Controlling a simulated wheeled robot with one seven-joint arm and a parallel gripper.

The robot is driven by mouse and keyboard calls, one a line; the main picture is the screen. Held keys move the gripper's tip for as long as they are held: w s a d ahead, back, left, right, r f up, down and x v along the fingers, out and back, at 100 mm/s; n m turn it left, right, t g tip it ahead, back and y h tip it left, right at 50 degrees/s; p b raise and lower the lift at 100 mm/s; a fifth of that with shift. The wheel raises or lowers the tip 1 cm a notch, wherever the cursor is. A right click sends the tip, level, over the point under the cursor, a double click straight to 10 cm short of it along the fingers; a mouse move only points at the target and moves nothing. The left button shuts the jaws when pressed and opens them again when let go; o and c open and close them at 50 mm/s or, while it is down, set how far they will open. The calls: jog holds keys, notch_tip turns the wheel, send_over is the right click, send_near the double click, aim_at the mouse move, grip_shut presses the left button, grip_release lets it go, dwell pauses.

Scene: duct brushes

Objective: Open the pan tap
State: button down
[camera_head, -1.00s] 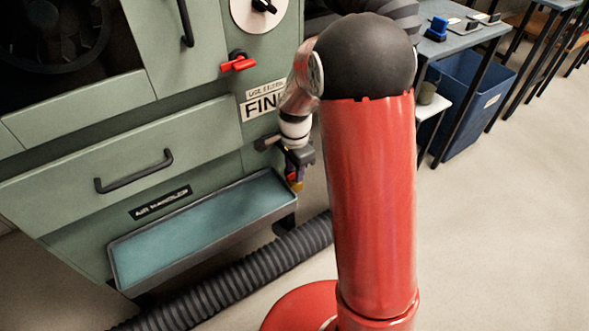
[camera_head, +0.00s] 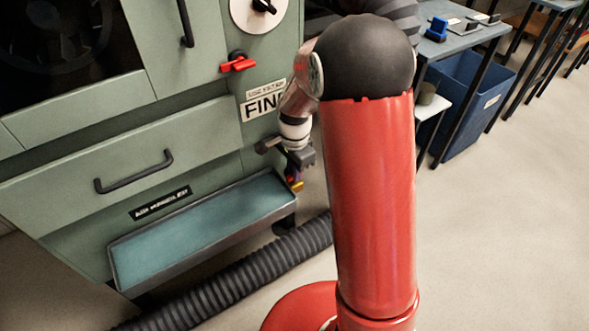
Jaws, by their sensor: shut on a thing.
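The green air handler has a shallow drip pan (camera_head: 120,268) with blue-green inside at its lower front. The pan tap (camera_head: 297,184) is a small red and yellow piece by the pan's right end, with a little blue beside it. My gripper (camera_head: 296,171) comes down on it from above and is shut on it. The fingertips are small and partly hidden, so the exact grip on the handle is unclear. My red arm hides what lies to the right.
A drawer handle (camera_head: 134,184) and a red switch (camera_head: 238,65) are on the cabinet. A ribbed black hose (camera_head: 250,268) runs over the floor below the pan. A blue bin (camera_head: 468,98) stands under a bench at the right. The right floor is clear.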

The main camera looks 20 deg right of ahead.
jog(key=n, duration=0.4)
jog(key=shift+n, duration=0.3)
jog(key=n, duration=0.4)
jog(key=shift+n, duration=0.3)
jog(key=n, duration=0.4)
jog(key=shift+n, duration=2)
jog(key=c, duration=1.5)
grip_release()
